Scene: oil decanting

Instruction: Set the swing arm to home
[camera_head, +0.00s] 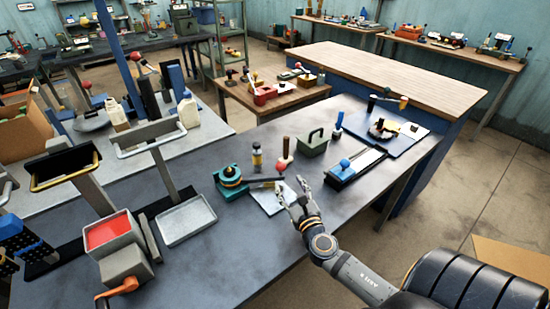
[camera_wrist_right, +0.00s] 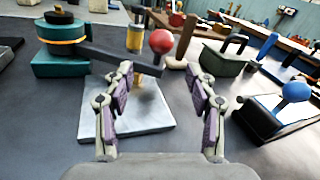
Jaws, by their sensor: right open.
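The swing arm (camera_wrist_right: 103,60) is a dark bar reaching right from a teal round base (camera_wrist_right: 62,45) with an orange ring. The base (camera_head: 230,182) and red knob (camera_head: 282,164) also show in the head view. A pale metal plate (camera_wrist_right: 100,120) lies on the bench under the arm's outer end. My right gripper (camera_head: 291,188) is open and empty over the plate's right side. In the wrist view the knob shows between its fingers (camera_wrist_right: 160,75), beyond them. My left gripper is not in view.
A brown-handled tool, a green lidded box (camera_head: 313,144) and a blue-knobbed slide device (camera_head: 357,167) stand right of the swing arm. A yellow-and-black bottle (camera_head: 257,158) is behind it. A grey tray (camera_head: 187,221) lies to the left.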

